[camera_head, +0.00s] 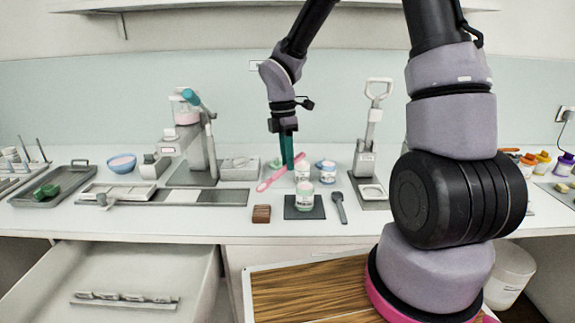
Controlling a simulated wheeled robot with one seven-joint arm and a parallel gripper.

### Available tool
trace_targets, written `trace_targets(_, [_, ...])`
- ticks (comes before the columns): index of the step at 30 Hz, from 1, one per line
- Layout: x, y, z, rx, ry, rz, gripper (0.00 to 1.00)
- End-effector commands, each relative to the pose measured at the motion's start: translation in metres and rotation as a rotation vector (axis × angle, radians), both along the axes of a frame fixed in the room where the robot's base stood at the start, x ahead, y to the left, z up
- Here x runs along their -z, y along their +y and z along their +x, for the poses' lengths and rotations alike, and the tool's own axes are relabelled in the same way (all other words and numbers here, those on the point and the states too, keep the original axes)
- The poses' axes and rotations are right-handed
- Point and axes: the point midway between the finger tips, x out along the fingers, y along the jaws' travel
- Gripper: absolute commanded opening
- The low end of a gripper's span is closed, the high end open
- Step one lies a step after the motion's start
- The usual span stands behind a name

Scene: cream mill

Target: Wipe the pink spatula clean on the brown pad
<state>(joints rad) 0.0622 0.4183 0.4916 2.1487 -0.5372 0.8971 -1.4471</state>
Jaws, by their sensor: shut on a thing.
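The pink spatula (267,184) is in the middle of the counter area, slanting from lower left to upper right. My gripper (289,166), with teal fingers pointing down, is shut on it around the middle of its length. The fingers hide part of it. Whether the spatula touches the counter, or carries any residue, I cannot tell. The brown pad (262,214), a small block, lies near the counter's front edge, below and slightly left of the spatula's lower end. The spatula and pad are apart in the picture.
A jar (305,196) stands on a dark mat (305,213) right of the pad. Two more jars (302,171) (327,173) stand behind it. A dark spoon-like tool (340,208) lies to the right. A press (370,150) and a mill stand (195,155) flank this space.

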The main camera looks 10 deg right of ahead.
Motion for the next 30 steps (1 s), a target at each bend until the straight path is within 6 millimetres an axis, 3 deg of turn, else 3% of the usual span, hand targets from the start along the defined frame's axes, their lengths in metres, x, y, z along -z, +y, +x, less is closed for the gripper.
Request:
trace_targets(19, [0.001,0.001,-0.001,0.000,0.000,-0.004,0.00])
trace_targets(30, [0.028,0.007,-0.004,-0.002,-0.025,-0.079,0.00])
